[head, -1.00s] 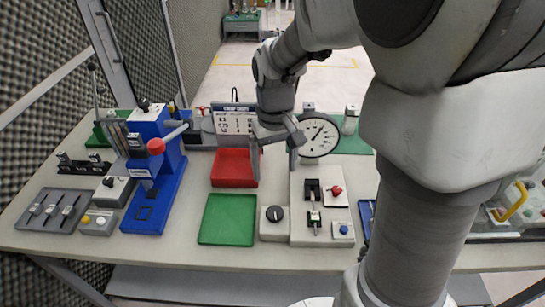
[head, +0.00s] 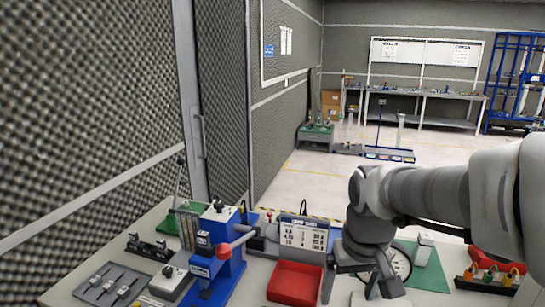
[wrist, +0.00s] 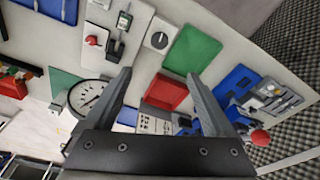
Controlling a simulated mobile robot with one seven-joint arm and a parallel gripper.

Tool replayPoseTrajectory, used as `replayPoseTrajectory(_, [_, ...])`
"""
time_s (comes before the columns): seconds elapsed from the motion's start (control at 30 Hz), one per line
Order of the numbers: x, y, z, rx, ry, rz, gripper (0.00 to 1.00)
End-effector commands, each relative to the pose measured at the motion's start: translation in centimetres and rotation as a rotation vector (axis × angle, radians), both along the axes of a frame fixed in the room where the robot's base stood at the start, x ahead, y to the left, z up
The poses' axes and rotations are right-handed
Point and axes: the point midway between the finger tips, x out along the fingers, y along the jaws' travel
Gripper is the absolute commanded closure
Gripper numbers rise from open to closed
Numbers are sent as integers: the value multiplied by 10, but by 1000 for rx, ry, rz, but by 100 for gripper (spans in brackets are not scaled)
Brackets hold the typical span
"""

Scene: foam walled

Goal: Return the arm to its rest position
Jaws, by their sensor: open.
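My arm reaches in from the right edge of the head view. My gripper (head: 360,284) hangs above the workbench with its two fingers apart and nothing between them. In the wrist view the open gripper (wrist: 158,75) points at the bench top, with a red tray (wrist: 165,92) and a green tray (wrist: 192,52) beyond its fingers. The red tray (head: 295,283) also shows in the head view, left of the gripper. The round dial gauge (head: 396,264) is partly hidden behind the gripper.
A blue press (head: 216,250) with a red-knobbed lever stands left on the bench. A sign board (head: 303,235) stands behind the red tray. Padlocks on a rack (head: 490,277) sit to the right. A foam wall (head: 90,110) closes the left; open floor (head: 330,180) lies behind.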

Motion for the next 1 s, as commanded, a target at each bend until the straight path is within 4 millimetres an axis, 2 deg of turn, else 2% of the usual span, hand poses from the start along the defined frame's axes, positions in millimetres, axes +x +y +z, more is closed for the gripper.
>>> replayPoseTrajectory(0.03, [-9,0,9,1,-34,-4,12])
replayPoseTrajectory(0.2, [-39,0,29,4,-128,-19,12])
replayPoseTrajectory(0.5, [-84,-1,47,10,-280,-45,12])
replayPoseTrajectory(0.7, [-97,-1,48,12,-324,-54,12])
replayPoseTrajectory(1.0, [-99,-1,48,13,-328,-55,12])
